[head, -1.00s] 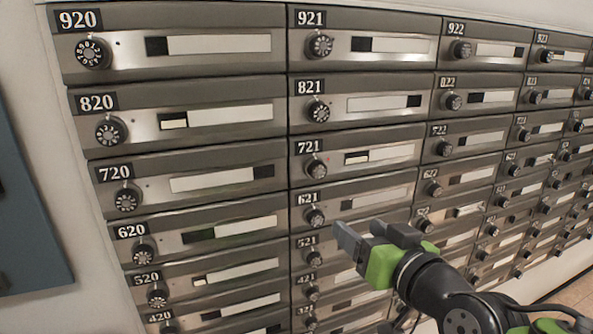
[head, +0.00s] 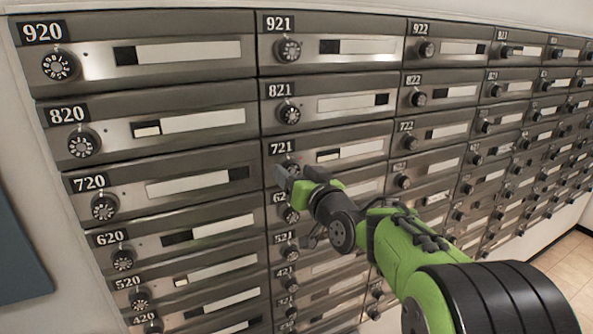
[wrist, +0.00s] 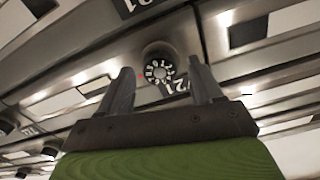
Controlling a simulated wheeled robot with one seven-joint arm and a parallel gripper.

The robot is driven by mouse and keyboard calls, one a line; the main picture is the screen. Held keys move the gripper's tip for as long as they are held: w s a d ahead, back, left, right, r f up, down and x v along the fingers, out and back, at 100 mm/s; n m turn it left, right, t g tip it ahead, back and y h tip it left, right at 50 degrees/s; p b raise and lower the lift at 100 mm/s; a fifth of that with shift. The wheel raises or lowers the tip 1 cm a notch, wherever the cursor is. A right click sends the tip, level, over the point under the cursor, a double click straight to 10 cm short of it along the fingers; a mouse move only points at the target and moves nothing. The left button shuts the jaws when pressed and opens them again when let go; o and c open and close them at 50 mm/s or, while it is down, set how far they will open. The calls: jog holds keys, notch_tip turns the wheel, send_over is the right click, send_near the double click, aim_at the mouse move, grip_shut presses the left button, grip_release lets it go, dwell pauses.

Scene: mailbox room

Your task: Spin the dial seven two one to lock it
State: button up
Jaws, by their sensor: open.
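The 721 dial (head: 290,162) is a small round dark knob below the 721 label (head: 281,148), largely covered by my gripper in the head view. In the wrist view the dial (wrist: 158,71) shows its white-numbered face, and part of its label (wrist: 181,85) shows beside it, turned by the view. My gripper (head: 284,174) is open. In the wrist view its fingers (wrist: 160,68) stand on either side of the dial. I cannot tell whether they touch it or how deep they reach.
Similar dials sit close by: the 821 dial (head: 290,115) above, the 621 dial (head: 291,214) below, and the 720 dial (head: 104,208) to the left. The mailbox wall is flat, with slotted door fronts. Floor (head: 560,255) shows at the lower right.

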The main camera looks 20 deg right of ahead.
jog(key=c, duration=1.1)
jog(key=shift+o, duration=0.2)
jog(key=shift+m, duration=0.3)
